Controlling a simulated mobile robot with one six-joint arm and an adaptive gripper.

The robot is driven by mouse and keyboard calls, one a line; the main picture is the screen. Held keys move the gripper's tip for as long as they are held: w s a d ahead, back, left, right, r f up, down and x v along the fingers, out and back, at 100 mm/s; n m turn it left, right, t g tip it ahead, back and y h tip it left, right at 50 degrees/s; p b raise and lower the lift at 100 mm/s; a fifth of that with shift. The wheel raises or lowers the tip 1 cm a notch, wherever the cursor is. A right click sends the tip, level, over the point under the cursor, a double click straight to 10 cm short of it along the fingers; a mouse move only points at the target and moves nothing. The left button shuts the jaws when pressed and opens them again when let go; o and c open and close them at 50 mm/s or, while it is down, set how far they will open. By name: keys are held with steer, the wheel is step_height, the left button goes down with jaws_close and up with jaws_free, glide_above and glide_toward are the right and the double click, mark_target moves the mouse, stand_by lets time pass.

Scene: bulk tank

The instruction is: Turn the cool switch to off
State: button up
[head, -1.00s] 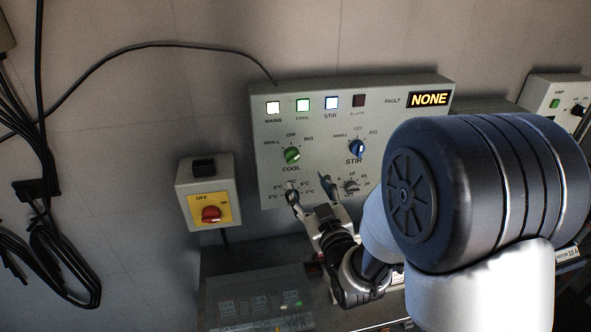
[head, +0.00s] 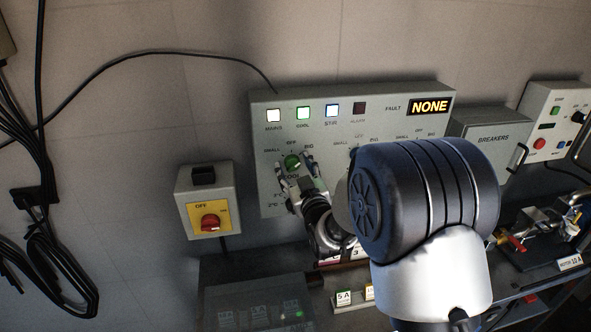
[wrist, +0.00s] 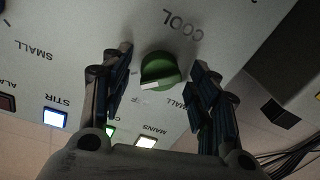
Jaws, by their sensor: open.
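The cool switch is a green knob (head: 292,161) on the grey control panel (head: 380,100), under the OFF, SMALL and BIG labels. My gripper (head: 296,170) is open just in front of it, fingers either side. In the wrist view, which is upside down, the green knob (wrist: 160,70) sits between the open fingers (wrist: 160,85), with gaps on both sides. Its white pointer mark faces left there, away from the SMALL label, toward the side of BIG. The left finger hides part of the labels. The green COOL lamp (head: 303,113) is lit.
The blue STIR knob (head: 353,153) is to the right, mostly behind my arm. A red rotary switch (head: 210,222) on a yellow plate is at lower left. A breakers box (head: 492,140) stands to the right. The fault display (head: 430,107) reads NONE.

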steer(key=c, duration=1.1)
steer(key=shift+o, duration=0.2)
steer(key=shift+n+b, duration=0.3)
steer(key=shift+b, duration=0.2)
steer(key=shift+f+n+b, duration=0.1)
steer(key=shift+n+b, duration=0.4)
steer(key=shift+b, duration=0.2)
steer(key=n+b, duration=0.3)
steer(key=shift+b, duration=0.35)
steer(key=shift+r+n+g+h+b, duration=0.15)
steer(key=shift+n+b, duration=0.15)
steer(key=shift+n, duration=0.85)
steer(key=shift+r+n+g+h+b, duration=0.15)
steer(key=shift+n+b, duration=0.1)
steer(key=shift+n, duration=0.9)
steer(key=o, duration=1.1)
steer(key=shift+c, duration=0.2)
